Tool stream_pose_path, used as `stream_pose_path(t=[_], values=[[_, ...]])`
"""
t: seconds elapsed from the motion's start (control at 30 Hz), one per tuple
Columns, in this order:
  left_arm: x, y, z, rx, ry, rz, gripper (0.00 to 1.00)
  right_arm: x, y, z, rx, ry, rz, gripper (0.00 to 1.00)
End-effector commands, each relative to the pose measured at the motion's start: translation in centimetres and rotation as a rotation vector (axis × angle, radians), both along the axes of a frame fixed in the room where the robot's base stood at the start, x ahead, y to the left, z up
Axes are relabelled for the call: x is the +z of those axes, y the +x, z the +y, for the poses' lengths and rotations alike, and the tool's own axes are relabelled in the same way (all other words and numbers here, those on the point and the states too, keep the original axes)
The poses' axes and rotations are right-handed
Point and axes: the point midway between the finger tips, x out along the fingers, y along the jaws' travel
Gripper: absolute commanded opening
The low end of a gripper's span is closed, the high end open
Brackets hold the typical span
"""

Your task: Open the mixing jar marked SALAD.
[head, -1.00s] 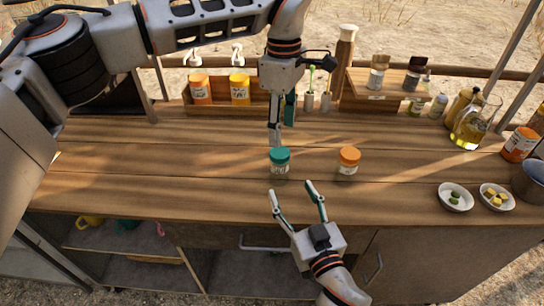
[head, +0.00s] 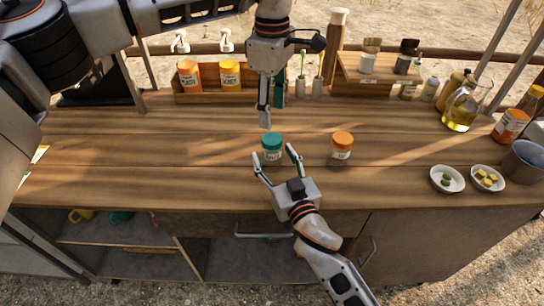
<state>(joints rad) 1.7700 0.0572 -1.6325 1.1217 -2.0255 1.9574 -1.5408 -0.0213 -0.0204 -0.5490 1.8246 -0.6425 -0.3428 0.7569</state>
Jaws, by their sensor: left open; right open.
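Two small jars stand upright on the wooden counter in the head view: a jar with a teal lid (head: 272,149) and a jar with an orange lid (head: 342,149). Both lids are on. The labels are too small to read, so I cannot tell which says SALAD. My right gripper (head: 272,152) is open, its fingertips on either side of the teal-lidded jar from the front; contact is not clear. My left gripper (head: 265,117) is open, pointing down just behind and above the same jar, touching nothing visible.
Orange (head: 189,76) and yellow (head: 230,76) jars stand in a wooden rack at the back. An oil jug (head: 461,113), two small dishes (head: 447,179) and a grey pot (head: 525,160) fill the right end. The counter's left middle is clear.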

Motion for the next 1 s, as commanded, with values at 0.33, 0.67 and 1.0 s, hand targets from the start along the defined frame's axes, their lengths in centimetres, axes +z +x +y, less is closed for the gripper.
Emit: stream_pose_path(t=[0.33,0.67,1.0], values=[[-0.01,0.0,-0.01,0.0,0.0,0.0,0.49,0.01,-0.03,-0.01,0.0,0.0,0.0,0.02],[0.0,0.0,-0.01,-0.152,0.0,0.0,0.49,0.01,-0.04,-0.01,0.0,0.0,0.0,0.0],[-0.02,0.01,0.01,-0.746,0.001,0.0,0.49,0.0,-0.04,-0.01,0.0,0.0,0.0,0.0]])
